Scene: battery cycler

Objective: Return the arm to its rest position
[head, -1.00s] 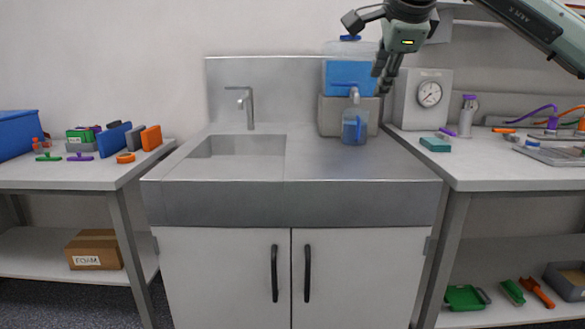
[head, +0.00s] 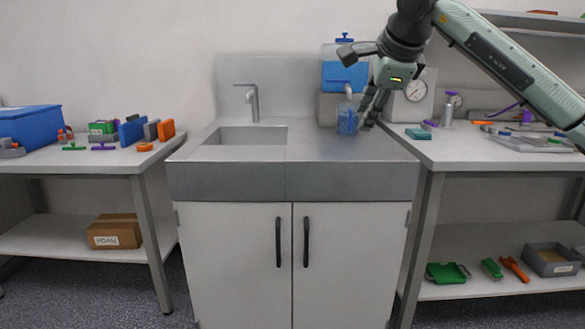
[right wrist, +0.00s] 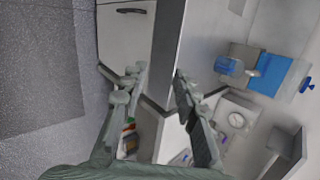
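My right arm (head: 515,75) reaches in from the upper right in the head view. Its gripper (head: 371,108) points down in front of the counter's right part, beside the blue jug (head: 347,119) in the picture. In the right wrist view the two fingers of the right gripper (right wrist: 158,85) stand apart with nothing between them. My left gripper is in neither view.
A steel sink counter (head: 290,180) stands ahead, with a blue-filled water container (head: 345,76) at its back. A left table (head: 60,172) holds a blue bin (head: 35,128) and small coloured items. A right table (head: 480,152) holds a dial device (head: 416,92). Floor shows in front.

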